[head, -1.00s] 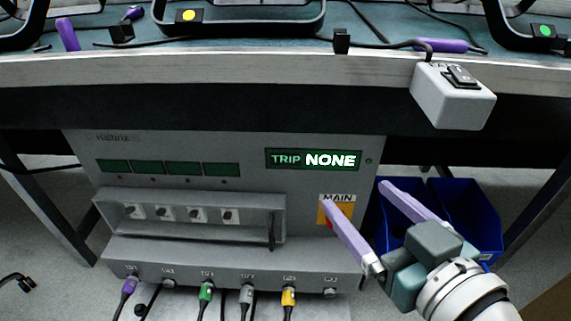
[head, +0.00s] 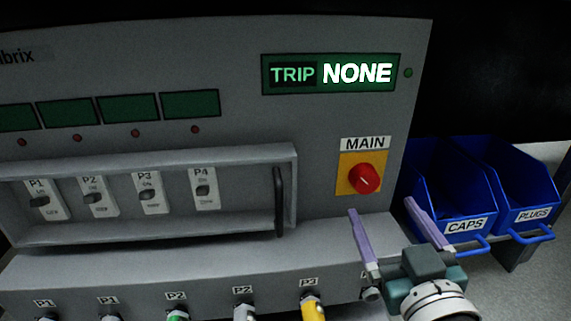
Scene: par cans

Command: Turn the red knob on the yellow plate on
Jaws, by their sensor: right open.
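The red knob (head: 364,179) sits on the yellow plate (head: 346,186) under the MAIN label, on the front of the grey power unit (head: 230,55). A light mark shows on the knob's face, but I cannot tell its setting. My right gripper (head: 383,207) is open and empty, with its two lilac fingers apart. In the picture its fingertips are just below and to the right of the knob, and I see no contact. The knob and plate are fully in view. My left gripper is out of view.
A lit display (head: 332,74) reads TRIP NONE. Several switches sit in a recess behind a handle bar (head: 279,202). Blue bins marked CAPS (head: 466,225) and PLUGS (head: 532,214) stand to the right of the unit. Plugged connectors, one yellow (head: 313,310), line the lower ledge.

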